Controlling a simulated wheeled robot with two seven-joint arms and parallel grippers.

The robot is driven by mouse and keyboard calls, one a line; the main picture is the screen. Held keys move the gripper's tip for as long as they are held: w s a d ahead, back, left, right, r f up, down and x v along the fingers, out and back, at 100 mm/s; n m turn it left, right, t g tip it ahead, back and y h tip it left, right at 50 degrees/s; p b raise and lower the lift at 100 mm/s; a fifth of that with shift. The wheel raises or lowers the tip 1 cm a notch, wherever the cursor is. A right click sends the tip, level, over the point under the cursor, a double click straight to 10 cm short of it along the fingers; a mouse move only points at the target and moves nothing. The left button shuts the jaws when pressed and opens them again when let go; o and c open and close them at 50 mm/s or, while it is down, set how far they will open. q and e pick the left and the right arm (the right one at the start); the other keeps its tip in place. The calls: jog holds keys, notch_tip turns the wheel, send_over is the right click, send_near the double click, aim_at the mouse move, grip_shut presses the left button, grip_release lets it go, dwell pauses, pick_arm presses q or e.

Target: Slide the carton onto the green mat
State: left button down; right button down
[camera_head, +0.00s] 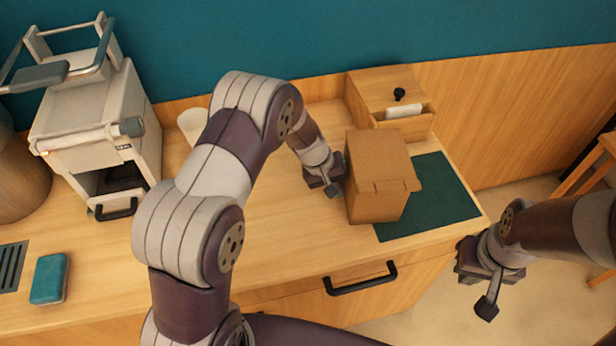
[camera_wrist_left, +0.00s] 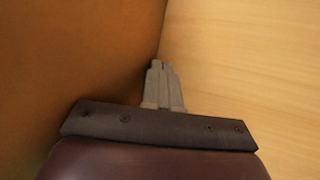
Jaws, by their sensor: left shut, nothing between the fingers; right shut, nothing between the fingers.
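The brown cardboard carton (camera_head: 378,172) stands upright on the counter, partly over the left part of the dark green mat (camera_head: 448,200). The mat's right part is bare. My left gripper (camera_head: 336,188) is shut and empty, low at the carton's left side. In the left wrist view the shut fingers (camera_wrist_left: 161,88) point along the edge between the carton's wall (camera_wrist_left: 75,55) and the wooden counter (camera_wrist_left: 245,70). I cannot tell whether they touch the carton. My right gripper (camera_head: 487,308) is shut and empty, in front of the counter at the lower right.
A wooden box with a black knob (camera_head: 388,88) stands behind the carton. A white machine (camera_head: 95,130), a white cup (camera_head: 192,125) and a teal sponge-like block (camera_head: 49,279) are on the left. A drawer with a black handle (camera_head: 360,279) is below the counter edge.

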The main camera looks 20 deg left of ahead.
aim_at(375, 151)
pick_arm(q)
jog(key=shift+w+d+p, duration=0.3)
jog(key=shift+w+d, duration=0.45)
jog(key=shift+d, duration=1.1)
jog(key=shift+w+d+p, duration=0.35)
jog(key=shift+w+d, duration=0.35)
jog(key=shift+d, duration=1.1)
jog(key=shift+w+d+p, duration=0.3)
jog(key=shift+w+d, duration=0.45)
jog(key=shift+d, duration=1.1)
jog(key=shift+s+a+f+b, duration=0.1)
jog(key=shift+s+a+b, duration=0.1)
jog(key=shift+a, duration=0.35)
jog(key=shift+s+a+b, duration=0.2)
jog(key=shift+a, duration=0.35)
jog(key=shift+s+a, duration=0.1)
jog(key=shift+a, duration=0.2)
jog(key=shift+r, duration=0.2)
notch_tip(375, 151, up, 10)
jog(key=p, duration=0.7)
jog(key=shift+s+f, duration=0.1)
